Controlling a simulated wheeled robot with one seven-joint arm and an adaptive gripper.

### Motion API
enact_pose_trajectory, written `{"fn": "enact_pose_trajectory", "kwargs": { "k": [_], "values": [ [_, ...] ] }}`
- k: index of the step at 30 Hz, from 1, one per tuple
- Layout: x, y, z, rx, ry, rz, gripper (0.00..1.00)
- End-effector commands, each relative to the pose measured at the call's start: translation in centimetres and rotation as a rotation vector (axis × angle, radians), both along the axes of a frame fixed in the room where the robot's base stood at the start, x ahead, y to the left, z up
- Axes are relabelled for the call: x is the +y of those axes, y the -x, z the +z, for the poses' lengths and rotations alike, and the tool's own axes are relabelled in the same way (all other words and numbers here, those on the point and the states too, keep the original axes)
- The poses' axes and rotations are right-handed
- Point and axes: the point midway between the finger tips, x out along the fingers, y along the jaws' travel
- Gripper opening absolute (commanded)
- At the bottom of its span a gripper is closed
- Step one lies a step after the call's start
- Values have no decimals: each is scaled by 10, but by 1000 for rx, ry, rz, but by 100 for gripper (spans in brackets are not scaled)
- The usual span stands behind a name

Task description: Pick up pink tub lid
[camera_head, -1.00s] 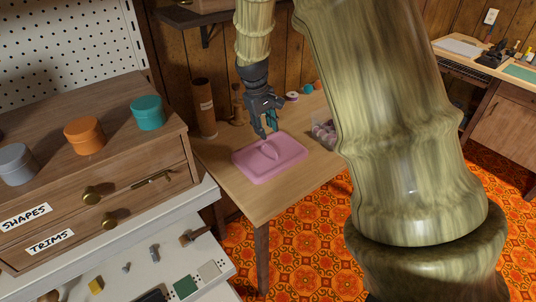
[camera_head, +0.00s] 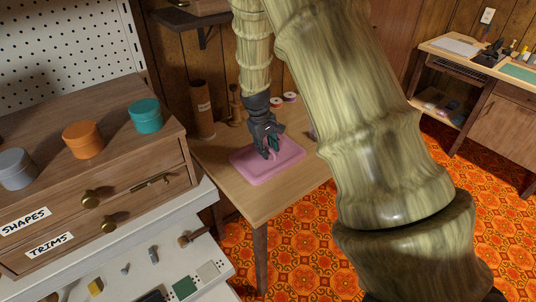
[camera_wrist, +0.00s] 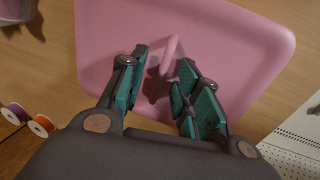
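The pink tub lid (camera_head: 280,170) lies flat on the small wooden table (camera_head: 250,204). In the wrist view the lid (camera_wrist: 240,45) fills most of the upper picture, with a raised pink handle (camera_wrist: 172,52) at its middle. My gripper (camera_head: 268,155) is over the middle of the lid, pointing down. In the wrist view my gripper (camera_wrist: 162,85) is open, with its teal-padded fingers on either side of the handle. I cannot tell whether the fingertips touch the lid.
A brown cardboard tube (camera_head: 202,108) and several thread spools (camera_head: 290,97) stand at the table's back. A wooden drawer cabinet (camera_head: 95,190) with grey, orange (camera_head: 82,139) and teal tubs is on the left. The table's front part is clear.

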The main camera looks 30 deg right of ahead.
Motion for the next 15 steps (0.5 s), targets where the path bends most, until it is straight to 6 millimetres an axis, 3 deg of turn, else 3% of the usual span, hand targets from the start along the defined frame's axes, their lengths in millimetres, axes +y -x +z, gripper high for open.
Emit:
{"fn": "enact_pose_trajectory", "kwargs": {
  "k": [5, 10, 15],
  "values": [
    [0, 0, 0, -1, 0, 0, 33],
    [0, 0, 0, -1, 0, 0, 2],
    [0, 0, 1, -1, 0, 0, 0]
  ]
}}
